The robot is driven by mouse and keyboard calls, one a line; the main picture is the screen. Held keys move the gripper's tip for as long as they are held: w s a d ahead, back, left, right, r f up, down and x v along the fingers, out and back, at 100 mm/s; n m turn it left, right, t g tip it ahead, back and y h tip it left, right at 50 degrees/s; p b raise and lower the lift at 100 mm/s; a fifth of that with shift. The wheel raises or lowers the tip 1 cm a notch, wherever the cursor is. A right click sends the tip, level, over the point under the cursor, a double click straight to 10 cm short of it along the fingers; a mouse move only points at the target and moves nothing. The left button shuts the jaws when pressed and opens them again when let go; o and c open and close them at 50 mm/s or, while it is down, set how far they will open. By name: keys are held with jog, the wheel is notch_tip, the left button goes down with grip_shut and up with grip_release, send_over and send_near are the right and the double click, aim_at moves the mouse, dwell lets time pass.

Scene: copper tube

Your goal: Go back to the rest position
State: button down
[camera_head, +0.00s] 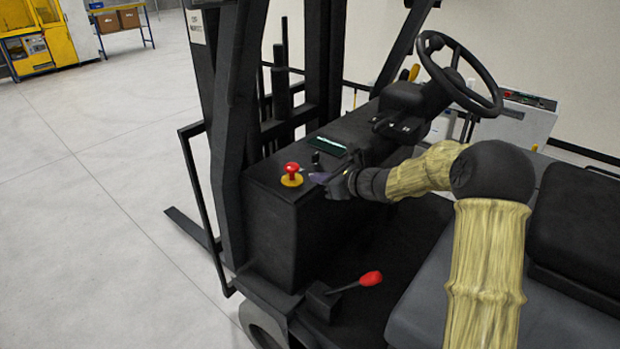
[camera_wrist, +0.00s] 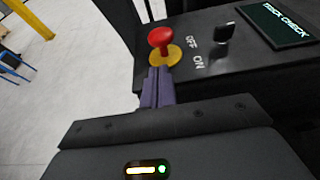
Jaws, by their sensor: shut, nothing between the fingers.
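My gripper (camera_head: 320,177) is at the end of my arm, just above the black console (camera_head: 285,215) of a forklift. In the wrist view its purple fingers (camera_wrist: 157,86) are together with nothing between them. A red mushroom button on a yellow base (camera_head: 292,175) stands close to the left of the fingertips. In the wrist view the red button (camera_wrist: 160,39) is just beyond the fingertips; I cannot tell whether they touch its base. A black key switch (camera_wrist: 224,32) marked OFF and ON sits to the right of the button.
A screen (camera_wrist: 282,22) reading "TRUCK CHECK" lies on the console. The steering wheel (camera_head: 437,62) is above and right of my gripper. Mast posts (camera_head: 235,130) stand to the left. A red-knobbed lever (camera_head: 370,278) rises below. Open floor (camera_head: 100,200) lies to the left.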

jog(key=v, duration=0.2)
jog(key=shift+s+d, duration=0.2)
jog(key=shift+s, duration=0.05)
jog(key=s+d+f+n+g+h, duration=0.1)
jog(key=s+f+n+g+h, duration=0.15)
jog(key=s+n, duration=0.35)
jog(key=s+d+f+n+g+h, duration=0.1)
jog(key=s+f+n+g+h, duration=0.2)
jog(key=s, duration=0.5)
jog(key=s+d+n+h, duration=0.3)
jog(key=s+d+n, duration=0.3)
jog(key=s+n, duration=0.2)
jog(key=s+d+f+n+h, duration=0.1)
jog(key=s+d+n+h, duration=0.2)
jog(key=s+d+n, duration=0.3)
jog(key=s+n, duration=0.2)
jog(key=s, duration=0.3)
jog(key=shift+f, duration=0.3)
jog(key=shift+g, duration=0.25)
